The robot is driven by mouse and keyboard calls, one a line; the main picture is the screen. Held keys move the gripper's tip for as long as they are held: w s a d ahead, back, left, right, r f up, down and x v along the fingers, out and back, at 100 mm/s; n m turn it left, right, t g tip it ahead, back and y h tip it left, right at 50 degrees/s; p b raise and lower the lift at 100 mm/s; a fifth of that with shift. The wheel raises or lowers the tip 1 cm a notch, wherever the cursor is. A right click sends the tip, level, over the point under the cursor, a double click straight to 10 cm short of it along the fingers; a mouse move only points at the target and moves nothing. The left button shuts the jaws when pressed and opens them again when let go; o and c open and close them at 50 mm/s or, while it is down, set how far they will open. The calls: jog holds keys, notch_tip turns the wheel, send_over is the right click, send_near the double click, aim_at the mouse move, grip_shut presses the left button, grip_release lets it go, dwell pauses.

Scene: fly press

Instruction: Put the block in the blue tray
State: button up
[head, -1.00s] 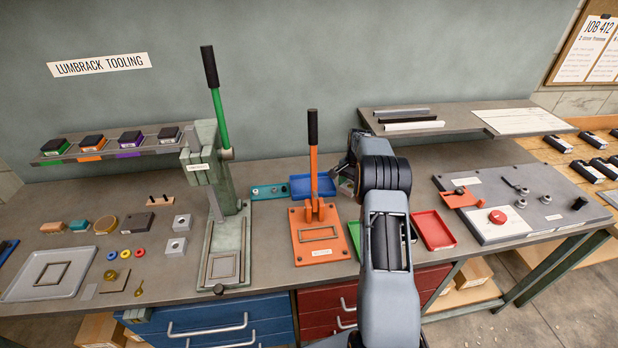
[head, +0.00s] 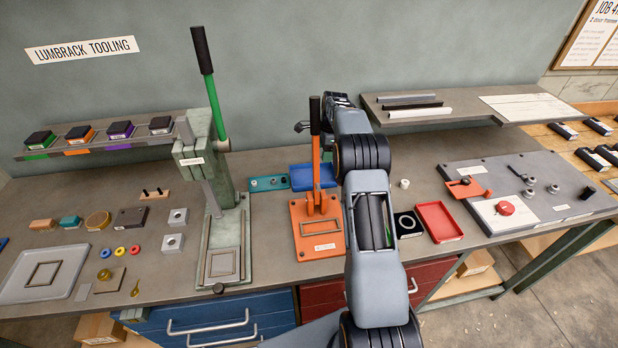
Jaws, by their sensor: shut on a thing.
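The blue tray (head: 297,178) lies at the back of the bench, behind the orange press (head: 318,225), whose lever crosses in front of it. My gripper (head: 303,126) is raised above the blue tray, near the top of the orange press's lever. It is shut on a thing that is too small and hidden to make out. I cannot tell whether it is the block, and I see no plain block that is surely the task's.
The orange press's upright lever (head: 315,115) stands close to my gripper. The green-handled press (head: 215,160) stands to the left. A shelf (head: 450,107) is at the back right. A red tray (head: 438,222) and a black square piece with a ring (head: 408,224) lie right of my arm.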

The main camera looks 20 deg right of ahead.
jog(key=shift+w+a, duration=0.15)
jog(key=p, duration=0.2)
send_over(321, 177)
notch_tip(321, 177, down, 6)
jog(key=shift+w+r, duration=0.1)
jog(key=shift+r, duration=0.05)
notch_tip(321, 177, down, 3)
jog(key=shift+f+p, duration=0.15)
jog(key=shift+p, duration=0.25)
jog(key=shift+f, duration=0.2)
jog(key=shift+f, duration=0.1)
jog(key=shift+f+b, duration=0.15)
jog(key=shift+b, duration=0.15)
jog(key=o, duration=1)
